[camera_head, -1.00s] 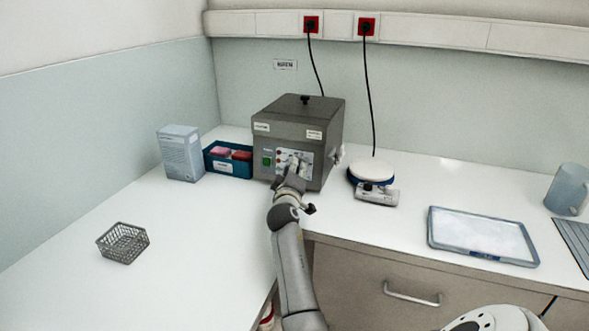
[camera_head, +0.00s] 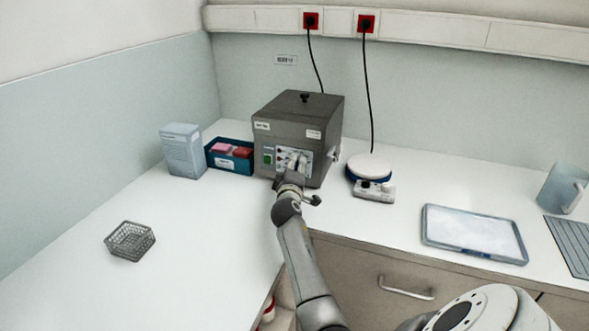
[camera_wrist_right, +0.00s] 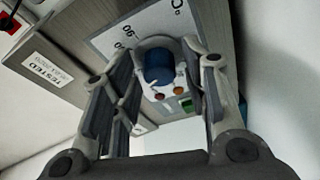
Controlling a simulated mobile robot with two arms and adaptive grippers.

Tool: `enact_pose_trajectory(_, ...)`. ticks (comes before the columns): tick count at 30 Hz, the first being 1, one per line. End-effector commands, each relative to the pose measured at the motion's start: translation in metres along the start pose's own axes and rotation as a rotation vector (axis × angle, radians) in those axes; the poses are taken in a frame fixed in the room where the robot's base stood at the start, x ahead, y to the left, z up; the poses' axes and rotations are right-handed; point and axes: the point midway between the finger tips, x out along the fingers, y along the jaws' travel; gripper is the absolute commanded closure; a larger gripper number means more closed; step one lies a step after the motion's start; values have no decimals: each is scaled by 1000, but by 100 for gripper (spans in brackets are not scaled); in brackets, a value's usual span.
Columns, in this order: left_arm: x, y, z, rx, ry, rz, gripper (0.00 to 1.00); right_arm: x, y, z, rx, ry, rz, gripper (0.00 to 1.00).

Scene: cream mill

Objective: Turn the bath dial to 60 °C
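The bath is a dark grey box with a lid (camera_head: 298,112), standing at the back of the counter. Its front has a light control panel with a green switch (camera_head: 267,158). My right gripper (camera_head: 297,166) is at this panel and hides much of it. In the right wrist view the dial (camera_wrist_right: 158,67), with a dark blue knob, lies between the two spread fingers of my right gripper (camera_wrist_right: 168,85). Scale marks and a °C sign show beside it; the dial's setting cannot be read. I see no clear grip on the knob. My left gripper is not in view.
A blue bin (camera_head: 231,165) and a pale box (camera_head: 183,151) stand left of the bath. A round white-topped device (camera_head: 369,169) stands to its right. A wire basket (camera_head: 130,241), a tray (camera_head: 473,234) and a mug (camera_head: 563,188) are further off. The left counter is mostly clear.

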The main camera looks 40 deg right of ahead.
Motion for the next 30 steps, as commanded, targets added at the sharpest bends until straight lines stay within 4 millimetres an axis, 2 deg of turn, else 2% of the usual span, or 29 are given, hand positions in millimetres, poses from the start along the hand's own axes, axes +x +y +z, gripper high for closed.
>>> enact_pose_trajectory(9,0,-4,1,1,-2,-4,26,0,0,0,1,1,0,52)
enact_pose_trajectory(14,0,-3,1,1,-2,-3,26,-8,-1,0,0,2,0,52)
enact_pose_trajectory(20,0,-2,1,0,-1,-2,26,-33,-1,0,2,2,0,52)
enact_pose_trajectory(30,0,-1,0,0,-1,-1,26,-90,-1,0,1,1,-1,52)
